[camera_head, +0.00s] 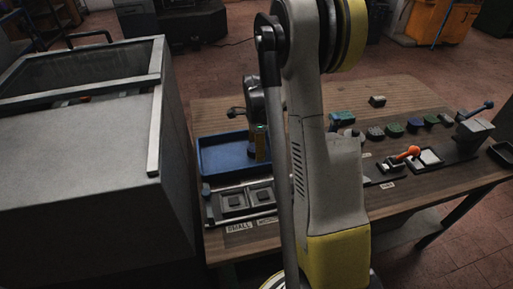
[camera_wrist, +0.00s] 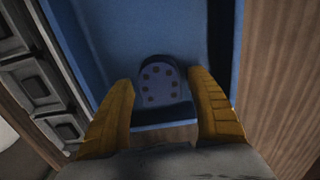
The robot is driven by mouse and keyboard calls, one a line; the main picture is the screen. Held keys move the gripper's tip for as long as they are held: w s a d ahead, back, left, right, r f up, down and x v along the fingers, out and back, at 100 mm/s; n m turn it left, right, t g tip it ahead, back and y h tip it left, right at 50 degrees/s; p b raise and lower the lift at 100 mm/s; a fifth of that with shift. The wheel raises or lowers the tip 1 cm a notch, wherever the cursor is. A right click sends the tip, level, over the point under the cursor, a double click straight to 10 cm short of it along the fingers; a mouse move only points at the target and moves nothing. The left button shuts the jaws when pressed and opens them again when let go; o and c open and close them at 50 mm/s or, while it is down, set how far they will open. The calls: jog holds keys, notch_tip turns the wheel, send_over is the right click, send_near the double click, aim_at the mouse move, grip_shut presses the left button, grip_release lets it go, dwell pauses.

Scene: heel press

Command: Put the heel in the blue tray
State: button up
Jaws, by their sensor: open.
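The heel (camera_wrist: 160,82) is a dark bluish, rounded piece with a ring of several brown dots on its face. In the wrist view it appears within the blue tray (camera_wrist: 222,45), close to the tray's near wall. My gripper (camera_wrist: 161,88) is open, with one yellow finger on each side of the heel and visible gaps between. Whether the heel rests fully on the tray floor is hard to tell. In the head view my gripper (camera_head: 262,148) is over the right part of the blue tray (camera_head: 218,160), and the heel is hidden there.
A fixture (camera_head: 237,213) with square recesses stands in front of the tray. Several coloured pieces (camera_head: 394,129) stand in a row at right, behind an orange-knobbed lever (camera_head: 405,156). A big grey cabinet (camera_head: 80,170) is close at left. My arm hides the table's middle.

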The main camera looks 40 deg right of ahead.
notch_tip(320, 180, up, 12)
jog(key=p, duration=0.5)
jog(key=s+a+r+n+t, duration=0.2)
jog(key=a+r+n, duration=0.4)
jog(key=a+r, duration=0.15)
jog(key=s+a+r+n+t, duration=0.2)
jog(key=s+a+n, duration=0.4)
jog(key=a+n, duration=0.2)
jog(key=s+a+r+n+t, duration=0.2)
jog(key=s+a+n+t, duration=0.1)
jog(key=s+a+n, duration=0.4)
jog(key=a+n, duration=0.2)
jog(key=a, duration=0.1)
jog(key=shift+r, duration=0.4)
jog(key=shift+d, duration=0.1)
